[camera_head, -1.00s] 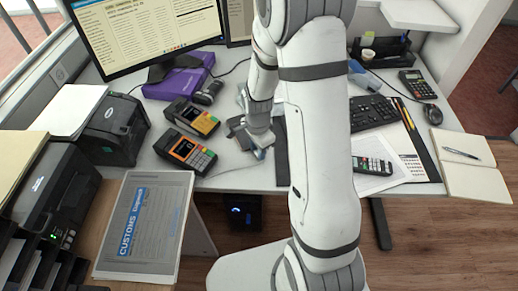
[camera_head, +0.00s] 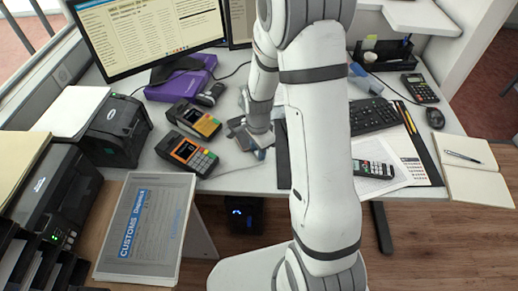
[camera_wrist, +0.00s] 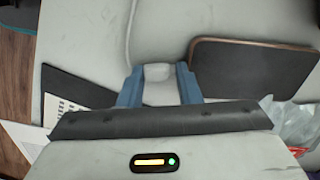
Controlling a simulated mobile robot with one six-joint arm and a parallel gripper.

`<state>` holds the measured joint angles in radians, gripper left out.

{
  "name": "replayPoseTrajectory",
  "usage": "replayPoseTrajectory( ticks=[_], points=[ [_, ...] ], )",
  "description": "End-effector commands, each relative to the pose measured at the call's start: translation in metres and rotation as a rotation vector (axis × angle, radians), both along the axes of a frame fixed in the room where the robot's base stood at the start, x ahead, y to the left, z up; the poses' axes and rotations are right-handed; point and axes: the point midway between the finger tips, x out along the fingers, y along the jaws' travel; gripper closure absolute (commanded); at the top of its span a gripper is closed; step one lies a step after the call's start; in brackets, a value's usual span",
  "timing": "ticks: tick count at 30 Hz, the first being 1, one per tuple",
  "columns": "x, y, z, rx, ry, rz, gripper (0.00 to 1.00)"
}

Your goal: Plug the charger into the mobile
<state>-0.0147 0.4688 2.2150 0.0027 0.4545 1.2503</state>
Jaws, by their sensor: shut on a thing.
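My gripper (camera_head: 258,150) is low over the desk, partly hidden behind my arm in the head view. In the wrist view its blue fingers (camera_wrist: 160,82) are shut on a small white piece (camera_wrist: 159,90), which looks like the charger's plug. A thin pale cable line (camera_wrist: 160,32) curves on the desk beyond it. A dark flat slab with a brown rim (camera_wrist: 250,68) lies to the right of the fingers, apart from them; I cannot tell if it is the mobile. In the head view a dark flat thing (camera_head: 236,124) lies beside the gripper.
Two card terminals (camera_head: 194,119) (camera_head: 187,155) stand left of my gripper. A purple box (camera_head: 180,85) lies behind them. A keyboard (camera_head: 372,115), a handset (camera_head: 373,169) and papers lie to the right. Bare desk (camera_head: 240,180) shows in front of the gripper.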

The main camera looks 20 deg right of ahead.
Motion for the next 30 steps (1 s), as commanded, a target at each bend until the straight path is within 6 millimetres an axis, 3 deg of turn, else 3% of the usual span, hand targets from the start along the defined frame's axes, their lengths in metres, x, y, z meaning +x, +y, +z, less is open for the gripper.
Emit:
replayPoseTrajectory(
  ticks=[1, 2, 11, 20, 30],
  points=[
    [0.000, 0.000, 0.000, 0.000, 0.000, 0.000, 0.82],
    [0.000, 0.000, 0.000, 0.000, 0.000, 0.000, 0.68],
    [0.000, 0.000, 0.000, 0.000, -0.001, 0.000, 0.44],
    [0.001, 0.000, 0.006, 0.000, -0.003, 0.000, 0.44],
    [0.000, 0.000, 0.061, 0.000, -0.005, 0.000, 0.44]
  ],
)
